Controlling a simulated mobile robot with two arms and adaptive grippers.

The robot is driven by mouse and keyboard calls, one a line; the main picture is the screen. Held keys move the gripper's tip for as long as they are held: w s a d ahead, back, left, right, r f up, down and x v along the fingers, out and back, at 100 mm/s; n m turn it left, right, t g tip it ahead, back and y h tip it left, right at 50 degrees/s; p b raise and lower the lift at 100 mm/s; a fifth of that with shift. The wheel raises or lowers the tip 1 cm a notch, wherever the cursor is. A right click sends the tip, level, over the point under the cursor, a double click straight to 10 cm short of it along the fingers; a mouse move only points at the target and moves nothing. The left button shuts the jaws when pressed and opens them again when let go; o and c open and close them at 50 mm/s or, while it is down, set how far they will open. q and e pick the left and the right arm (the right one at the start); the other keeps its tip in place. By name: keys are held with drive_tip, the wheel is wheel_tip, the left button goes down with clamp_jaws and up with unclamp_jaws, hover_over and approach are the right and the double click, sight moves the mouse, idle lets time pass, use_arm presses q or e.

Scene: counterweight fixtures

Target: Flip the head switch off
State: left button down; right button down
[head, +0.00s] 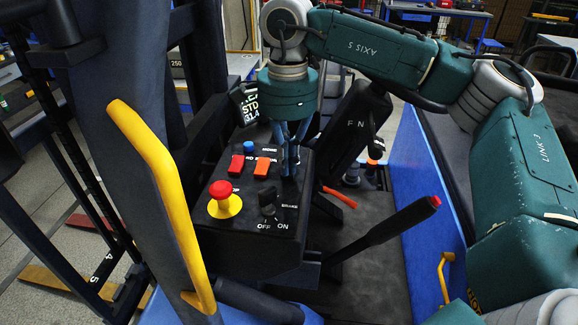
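A black control panel (225,240) is in the middle of the head view. It carries two small rocker switches, a red one (236,164) and an orange-red one (262,166). Their labels are partly hidden or too small to read, so I cannot tell which is the head switch. My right gripper (289,168) points down over the panel's right rear, just right of the orange-red rocker. Its narrow blue fingers look close together; I cannot tell whether they are shut or touch the panel. My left gripper is out of view.
The panel also has a red mushroom button (221,191) on a yellow base, a black OFF/ON knob (268,202) and a blue button (249,147). A yellow grab bar (165,195) rises at left. A black lever with a red tip (395,220) stands at right.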

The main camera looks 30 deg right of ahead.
drive_tip(key=shift+r+p, duration=2.4)
drive_tip(key=shift+r, duration=0.95)
drive_tip(key=shift+f, duration=0.1)
